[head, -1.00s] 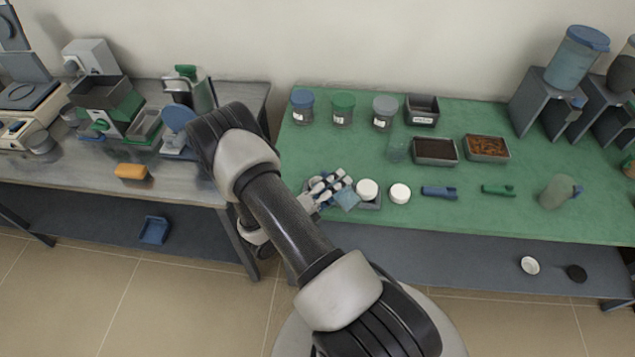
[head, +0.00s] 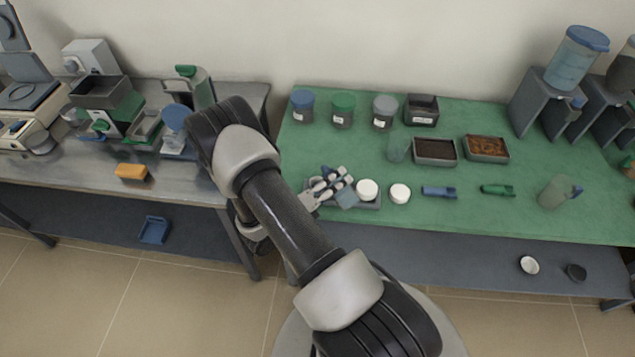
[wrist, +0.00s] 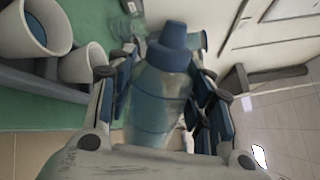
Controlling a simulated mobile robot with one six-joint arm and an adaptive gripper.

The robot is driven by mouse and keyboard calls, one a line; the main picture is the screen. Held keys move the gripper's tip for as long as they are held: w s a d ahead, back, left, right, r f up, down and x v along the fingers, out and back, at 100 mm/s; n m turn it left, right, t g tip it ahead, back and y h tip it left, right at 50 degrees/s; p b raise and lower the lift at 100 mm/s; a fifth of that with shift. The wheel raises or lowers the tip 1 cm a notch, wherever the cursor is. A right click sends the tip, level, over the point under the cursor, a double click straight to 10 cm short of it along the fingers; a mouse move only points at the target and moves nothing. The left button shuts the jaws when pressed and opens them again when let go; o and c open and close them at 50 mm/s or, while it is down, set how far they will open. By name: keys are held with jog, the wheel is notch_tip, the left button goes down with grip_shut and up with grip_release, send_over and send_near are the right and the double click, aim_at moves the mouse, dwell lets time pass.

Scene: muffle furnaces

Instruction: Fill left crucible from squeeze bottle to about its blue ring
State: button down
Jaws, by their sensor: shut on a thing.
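My gripper (head: 338,187) is shut on the squeeze bottle. In the wrist view the translucent bottle (wrist: 160,100) with its blue cap sits between the fingers. In the head view a pale blue part of the bottle (head: 346,199) shows below the fingers, over the front of the green bench. Two white crucibles, one nearer (wrist: 35,28) and one behind (wrist: 82,65), stand left of the bottle in the wrist view, apart from it. In the head view one white round piece (head: 367,190) is just right of my gripper.
A grey tray (head: 372,206) lies under my gripper. Right of it on the mat (head: 450,215) are a white round piece (head: 400,193), a blue tool (head: 439,192), a green tool (head: 497,190) and a beaker (head: 556,193). Lidded jars (head: 343,109) stand behind.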

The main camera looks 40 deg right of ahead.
aim_at(328, 169)
jog(key=m, duration=0.1)
jog(key=r+m, duration=0.1)
jog(key=shift+w+r+m, duration=0.2)
jog(key=shift+w+m, duration=0.15)
jog(key=shift+m, duration=0.05)
jog(key=m, duration=0.2)
jog(key=w+r+m+b, duration=0.1)
jog(key=m, duration=0.1)
jog(key=shift+w, duration=0.2)
jog(key=shift+w+f+m+b, duration=0.25)
jog(key=shift+w+m+b, duration=0.25)
jog(key=shift+m+b, duration=0.6)
jog(key=shift+w+m+b, duration=0.4)
jog(key=shift+m, duration=0.4)
jog(key=shift+r, duration=0.15)
